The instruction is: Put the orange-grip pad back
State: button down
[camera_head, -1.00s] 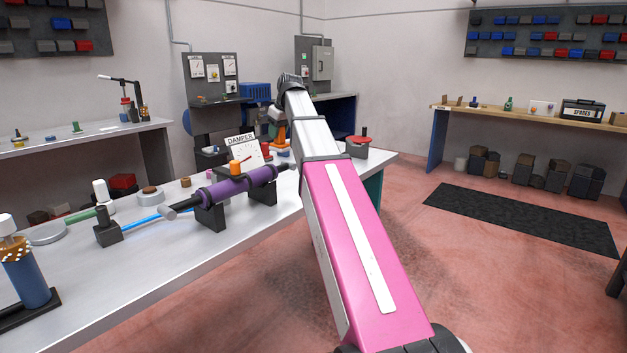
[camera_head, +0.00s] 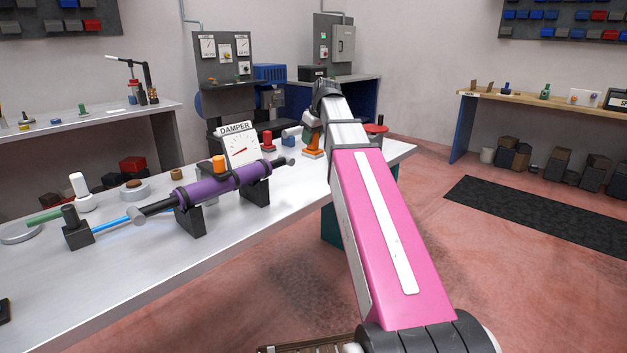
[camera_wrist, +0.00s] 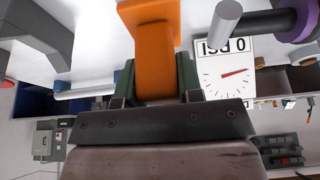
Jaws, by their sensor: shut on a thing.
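The orange-grip pad (camera_head: 313,147) shows as an orange block beside the far end of my arm, over the far right part of the steel bench (camera_head: 140,258). In the wrist view its orange grip (camera_wrist: 152,45) fills the space between the dark green fingers of my gripper (camera_wrist: 157,78), which is shut on it. The pad's lower end lies beyond the picture's top edge, and I cannot tell whether it touches the bench. In the head view my arm hides most of the gripper.
A purple damper (camera_head: 222,187) on black stands lies along the bench, with a dial marked DAMPER (camera_head: 239,147) behind it. A red knob (camera_head: 376,129) is right of my arm. Floor is free around the black mat (camera_head: 540,220).

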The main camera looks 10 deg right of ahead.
aim_at(315, 149)
jog(key=shift+f, duration=4.75)
jog(key=shift+f, duration=0.25)
jog(key=c, duration=0.8)
grip_release()
jog(key=shift+r, duration=0.1)
jog(key=v, duration=1)
jog(key=shift+s+a+r, duration=0.3)
jog(key=shift+r, duration=0.1)
